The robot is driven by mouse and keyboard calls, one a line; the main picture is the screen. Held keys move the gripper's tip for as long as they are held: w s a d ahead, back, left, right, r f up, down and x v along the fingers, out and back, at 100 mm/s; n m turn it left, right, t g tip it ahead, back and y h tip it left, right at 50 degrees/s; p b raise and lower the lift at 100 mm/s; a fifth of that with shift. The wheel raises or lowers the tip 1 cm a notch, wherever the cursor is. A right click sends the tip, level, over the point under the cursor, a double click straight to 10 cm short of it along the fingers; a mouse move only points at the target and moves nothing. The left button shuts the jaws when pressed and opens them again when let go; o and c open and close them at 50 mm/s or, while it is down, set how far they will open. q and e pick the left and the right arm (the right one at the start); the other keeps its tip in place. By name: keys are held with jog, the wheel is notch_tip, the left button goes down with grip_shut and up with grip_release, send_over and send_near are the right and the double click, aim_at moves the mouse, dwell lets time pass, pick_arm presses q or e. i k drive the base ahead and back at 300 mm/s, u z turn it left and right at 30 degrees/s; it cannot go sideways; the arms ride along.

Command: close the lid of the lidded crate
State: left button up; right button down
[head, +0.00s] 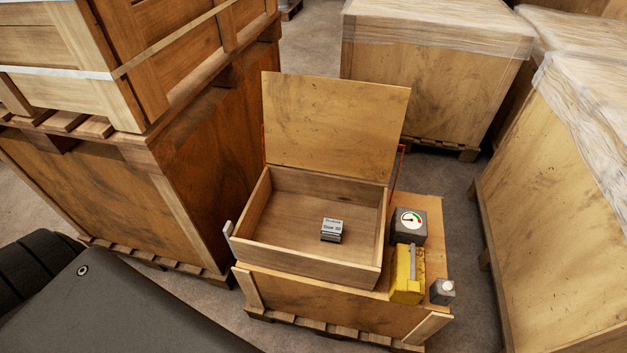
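The lidded crate (310,260) is a wooden box resting on a larger wooden crate in the middle of the head view. Its lid (335,125) stands open, raised upright along the back edge. Thin orange-red pieces show at the lid's left and right sides. A small grey labelled box (332,229) sits inside on the crate floor, below the rim. Neither of my grippers is in view.
On the support crate (330,305), right of the lidded crate, stand a dark gauge box (409,226), a yellow object (406,275) and a small grey container (442,291). A small grey piece (228,230) shows at the left. Tall crates (190,180) flank both sides.

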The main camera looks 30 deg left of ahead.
aim_at(339, 127)
jog(key=u, duration=2.7)
jog(key=k, duration=0.9)
jog(key=z, duration=1.05)
jog(key=i, duration=0.5)
